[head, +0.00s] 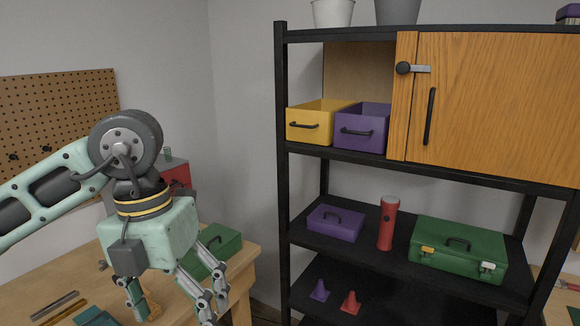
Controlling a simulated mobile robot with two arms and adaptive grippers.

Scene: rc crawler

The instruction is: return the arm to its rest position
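My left arm comes in from the left, mint green with a dark round joint. Its gripper (174,306) points down over the wooden workbench (248,262) at the lower left. The fingers are spread apart and I see nothing held between them. A small orange-brown thing shows behind the fingers, too covered to make out. My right gripper is not in view.
A black shelf unit (283,190) stands right of the arm, holding a yellow bin (306,125), purple bin (362,131), red flashlight (388,224) and green toolbox (458,249). A green box (226,243) sits on the bench behind the gripper. A pegboard (60,110) hangs at left.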

